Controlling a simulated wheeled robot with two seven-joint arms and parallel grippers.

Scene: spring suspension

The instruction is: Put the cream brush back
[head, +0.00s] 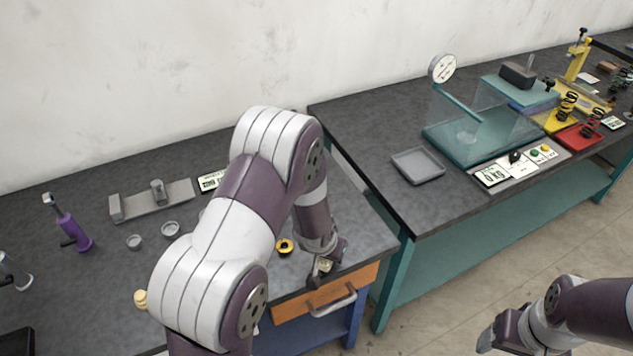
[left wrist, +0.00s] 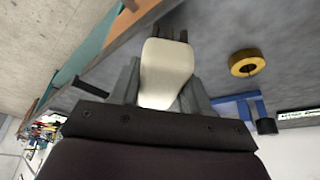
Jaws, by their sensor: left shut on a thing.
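My left gripper (head: 322,270) is low over the front right corner of the left bench, just above the orange drawer front. In the left wrist view, its two fingers (left wrist: 160,90) are shut on the cream brush (left wrist: 166,70). The brush has a flat, rounded cream body with dark bristles or prongs at its far end. In the head view only a small pale bit of it shows by the fingers. Whether it touches the bench top is unclear. My right gripper (head: 493,338) is at the bottom right, over the floor, apart from both benches.
The orange drawer (head: 325,292) has a metal handle. A yellow ring (head: 284,247) lies left of my left gripper. Small grey dishes (head: 170,229), a grey fixture (head: 150,200) and a purple tool (head: 72,230) stand further left. A grey tray (head: 418,166) is on the right bench.

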